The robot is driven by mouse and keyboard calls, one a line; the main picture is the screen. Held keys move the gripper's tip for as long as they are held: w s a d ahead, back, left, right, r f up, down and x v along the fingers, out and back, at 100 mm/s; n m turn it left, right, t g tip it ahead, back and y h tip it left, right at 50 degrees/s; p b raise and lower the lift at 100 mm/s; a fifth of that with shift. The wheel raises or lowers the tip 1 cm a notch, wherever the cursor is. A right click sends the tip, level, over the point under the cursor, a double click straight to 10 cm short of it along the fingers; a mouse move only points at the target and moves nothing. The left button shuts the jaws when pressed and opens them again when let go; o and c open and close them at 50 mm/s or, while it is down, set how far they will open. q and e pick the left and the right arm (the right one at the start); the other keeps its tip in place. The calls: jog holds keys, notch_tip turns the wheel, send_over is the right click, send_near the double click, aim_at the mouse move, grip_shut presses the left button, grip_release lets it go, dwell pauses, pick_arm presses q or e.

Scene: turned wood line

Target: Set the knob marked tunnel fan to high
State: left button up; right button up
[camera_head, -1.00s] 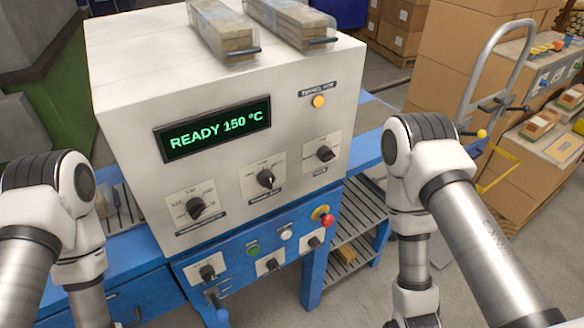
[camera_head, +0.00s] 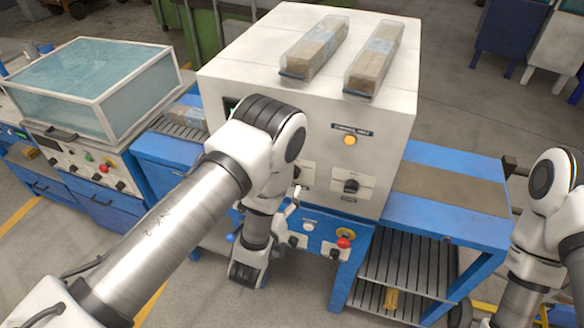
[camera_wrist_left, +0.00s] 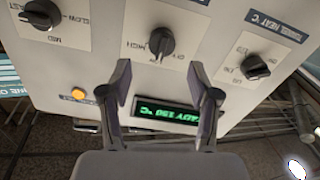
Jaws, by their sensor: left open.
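The wrist view shows the machine front upside down. A black knob (camera_wrist_left: 161,43) with OFF and HIGH on its scale is at the top centre; its name label is out of view, and I cannot tell its exact setting. My left gripper (camera_wrist_left: 166,97) is open and empty, its fingers apart, below that knob in the picture and over the display (camera_wrist_left: 165,123).
A heat knob (camera_wrist_left: 255,67) and a speed knob (camera_wrist_left: 40,14) flank the middle knob. An amber lamp (camera_head: 350,140) is above the right knob (camera_head: 351,186). A red button (camera_head: 344,243) is on the blue lower panel. Two wrapped packs lie on the machine top.

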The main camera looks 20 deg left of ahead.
pick_arm(q)
jog(key=w+p, duration=0.1)
jog(key=w, duration=0.5)
jog(key=shift+f+p, duration=0.1)
jog(key=shift+p, duration=0.25)
jog(key=c, duration=1.2)
jog(key=shift+o, duration=0.3)
